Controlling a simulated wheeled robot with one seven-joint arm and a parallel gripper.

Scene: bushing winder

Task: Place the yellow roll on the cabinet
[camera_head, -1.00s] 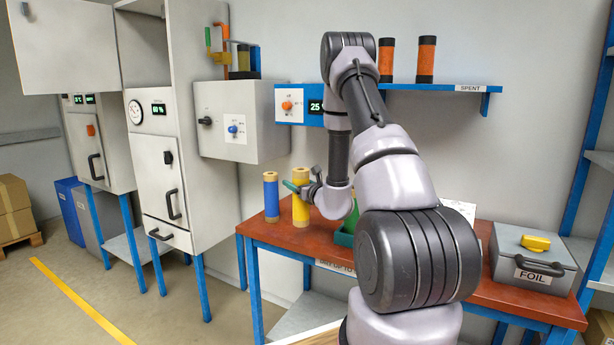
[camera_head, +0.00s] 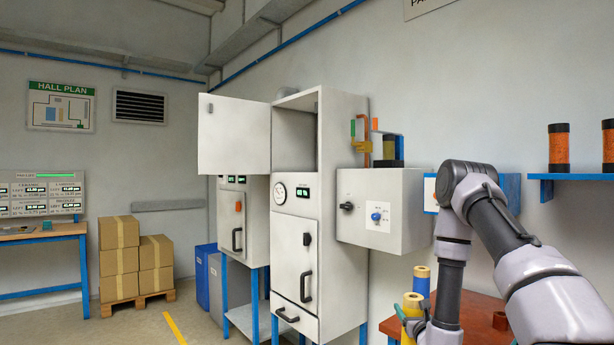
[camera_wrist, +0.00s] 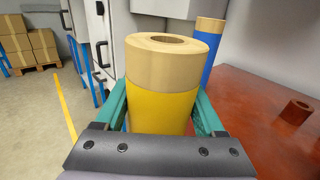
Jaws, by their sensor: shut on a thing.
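The yellow roll (camera_wrist: 160,105), with a tan upper end and a hollow core, stands upright between the green fingers of my gripper (camera_wrist: 160,112) in the wrist view. The fingers are shut on its sides. In the head view the yellow roll (camera_head: 411,305) shows at the table's left end, partly behind my arm. Its lower end is hidden, so I cannot tell whether it touches the table. A tall grey cabinet (camera_head: 335,230) stands left of the table with its upper compartment open. A grey wall box (camera_head: 400,185) with two knobs hangs right of it.
A blue roll (camera_wrist: 211,60) stands close behind the yellow one on the red-brown table (camera_wrist: 245,95). A small brown ring (camera_wrist: 297,111) lies to the right. Orange rolls (camera_head: 559,148) stand on a blue shelf. Cartons (camera_head: 119,260) are at the far left; the floor between is open.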

